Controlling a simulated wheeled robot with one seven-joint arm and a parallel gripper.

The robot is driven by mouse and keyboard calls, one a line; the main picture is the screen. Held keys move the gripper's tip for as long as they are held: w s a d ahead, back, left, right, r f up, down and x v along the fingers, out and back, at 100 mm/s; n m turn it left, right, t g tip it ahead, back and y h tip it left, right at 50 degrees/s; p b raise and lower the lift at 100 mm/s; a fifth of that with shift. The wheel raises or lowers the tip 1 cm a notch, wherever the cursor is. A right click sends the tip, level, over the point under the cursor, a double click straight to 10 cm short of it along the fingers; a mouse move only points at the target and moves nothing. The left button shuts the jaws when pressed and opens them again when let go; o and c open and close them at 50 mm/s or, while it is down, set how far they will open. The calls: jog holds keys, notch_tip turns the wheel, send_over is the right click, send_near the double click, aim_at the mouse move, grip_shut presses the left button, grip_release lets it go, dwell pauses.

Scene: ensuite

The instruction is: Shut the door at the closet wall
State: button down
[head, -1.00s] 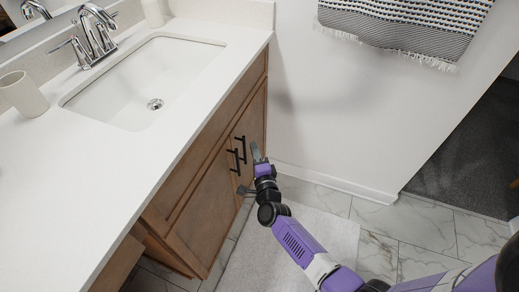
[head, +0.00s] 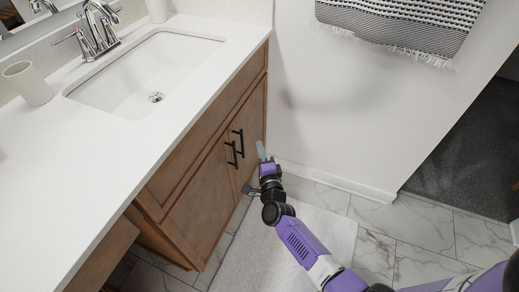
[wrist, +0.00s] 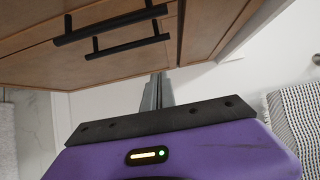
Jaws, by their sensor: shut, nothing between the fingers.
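The wooden vanity cabinet has two doors side by side, each with a black bar handle. The right door (head: 250,120), nearest the white wall, looks flush or almost flush with the left door (head: 205,200); a small gap cannot be ruled out. Its handle (head: 239,143) stands near the middle seam. My gripper (head: 262,151) is shut and empty, low in front of the right door near its wall-side edge. In the wrist view the grey fingers (wrist: 157,92) point toward the cabinet beside both handles. Whether they touch the door cannot be told.
The white countertop (head: 110,140) with a sink overhangs the cabinet. The white wall (head: 330,120) rises close behind my gripper, with a towel (head: 405,22) hanging on it. A pale bath mat (head: 290,250) lies on the marble floor. A dark doorway is at right.

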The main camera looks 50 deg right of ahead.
jog(key=w+a+p, duration=0.1)
jog(key=w+a, duration=0.1)
jog(key=a, duration=0.7)
jog(key=shift+w+a, duration=0.25)
jog(key=s+a+r+n+t+y+p, duration=0.1)
jog(key=s+a+r+n+t+y, duration=0.3)
jog(key=a+r+n, duration=0.45)
jog(key=s+a+r+n+g+y+p, duration=0.1)
jog(key=s+r+n, duration=0.4)
jog(key=s, duration=0.5)
jog(key=s+a+r+n+g+y+p, duration=0.1)
jog(key=s+a+r+n+y+p, duration=0.2)
jog(key=s+r+n, duration=0.3)
jog(key=s+a+r+n+g+y+p, duration=0.1)
jog(key=s+r+n, duration=0.5)
jog(key=s, duration=1)
jog(key=shift+s+a+r+g+y+p, duration=0.25)
jog(key=shift+a+r+g+y+p, duration=0.05)
jog(key=shift+a+r+y+p, duration=0.75)
jog(key=shift+d+f, duration=0.1)
jog(key=shift+d, duration=0.05)
